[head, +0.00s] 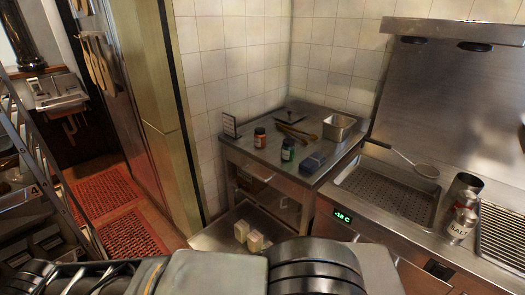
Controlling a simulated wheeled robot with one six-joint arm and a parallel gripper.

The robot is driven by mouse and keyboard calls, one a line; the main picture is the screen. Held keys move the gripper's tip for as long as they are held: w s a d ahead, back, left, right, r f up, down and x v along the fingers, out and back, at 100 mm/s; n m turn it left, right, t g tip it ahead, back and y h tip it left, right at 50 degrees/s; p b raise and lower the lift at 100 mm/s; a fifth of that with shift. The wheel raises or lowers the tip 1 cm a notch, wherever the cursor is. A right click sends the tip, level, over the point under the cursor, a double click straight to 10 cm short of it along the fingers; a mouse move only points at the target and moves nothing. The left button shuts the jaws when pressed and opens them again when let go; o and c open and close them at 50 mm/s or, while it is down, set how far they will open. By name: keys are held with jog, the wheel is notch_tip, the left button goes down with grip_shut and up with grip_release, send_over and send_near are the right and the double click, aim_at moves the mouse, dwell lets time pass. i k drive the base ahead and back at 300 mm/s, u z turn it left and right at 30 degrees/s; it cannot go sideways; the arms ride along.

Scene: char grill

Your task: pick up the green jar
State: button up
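The green jar (288,150) stands upright on the steel side table (250,154), near its front middle. It is a small dark green jar with a pale patch on its label. A black, jointed part at the bottom left of the head view looks like my gripper (60,278). It is well away from the jar, in front of and below the table. Its fingertips are not clear, so I cannot tell whether it is open or shut.
A jar with a red label (260,138) stands left of the green jar. A dark blue box (313,162) lies close at its right. Tongs (294,131) and a steel pan (338,127) are behind.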

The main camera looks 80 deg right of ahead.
aim_at(288, 149)
jog(key=u, duration=0.05)
jog(key=k, duration=0.85)
jog(key=z, duration=1.95)
jog(key=i, duration=0.5)
